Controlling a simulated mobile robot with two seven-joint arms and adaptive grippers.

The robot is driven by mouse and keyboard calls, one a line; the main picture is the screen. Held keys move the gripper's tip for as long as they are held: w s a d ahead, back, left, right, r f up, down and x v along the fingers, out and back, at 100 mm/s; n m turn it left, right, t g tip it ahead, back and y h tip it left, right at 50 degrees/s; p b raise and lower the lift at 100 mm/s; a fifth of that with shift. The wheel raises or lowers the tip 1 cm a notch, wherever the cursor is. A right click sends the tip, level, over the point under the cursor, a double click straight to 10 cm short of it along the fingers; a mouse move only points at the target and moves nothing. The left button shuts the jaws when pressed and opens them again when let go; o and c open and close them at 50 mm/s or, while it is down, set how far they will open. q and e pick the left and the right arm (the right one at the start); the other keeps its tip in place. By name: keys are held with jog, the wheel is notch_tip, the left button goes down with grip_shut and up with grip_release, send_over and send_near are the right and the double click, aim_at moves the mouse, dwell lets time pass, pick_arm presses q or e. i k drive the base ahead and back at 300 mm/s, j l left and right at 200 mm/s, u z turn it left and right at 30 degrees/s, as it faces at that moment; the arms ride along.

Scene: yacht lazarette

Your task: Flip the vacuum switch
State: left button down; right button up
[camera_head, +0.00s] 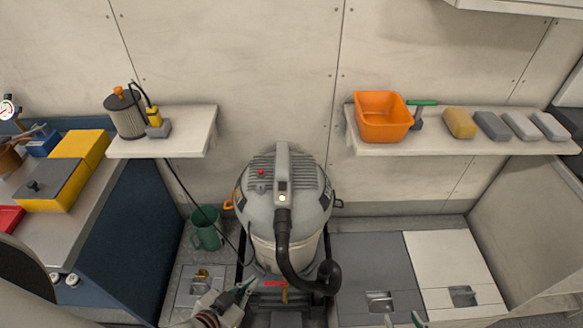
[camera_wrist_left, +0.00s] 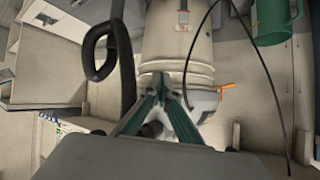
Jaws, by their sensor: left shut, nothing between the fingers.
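The vacuum (camera_head: 283,215) stands upright on the floor in the middle of the head view, with a grey domed lid, a pale drum and a black hose. On its lid are a red knob (camera_head: 261,172) and a small dark panel (camera_head: 283,186) with a pale, bright spot below it. I cannot tell the switch's position. My left gripper (camera_head: 246,287) is shut and empty, low in front of the vacuum's left side. The left wrist view shows its fingers (camera_wrist_left: 163,90) in front of the pale drum (camera_wrist_left: 178,50). Two tips of my right gripper (camera_head: 403,320) show apart at the bottom edge.
A black hose (camera_head: 283,250) curves down the vacuum's front. A green mug (camera_head: 206,228) and a thin black cable (camera_head: 190,196) are to its left. A left shelf (camera_head: 190,145) and a right shelf (camera_head: 450,148) flank it. Air above the lid is clear.

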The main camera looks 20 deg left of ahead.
aim_at(282, 185)
jog(key=k+l, duration=0.1)
jog(key=l, duration=0.35)
jog(key=k+l, duration=0.1)
jog(key=l, duration=0.35)
jog(key=k+l+u, duration=0.1)
jog(key=l, duration=0.4)
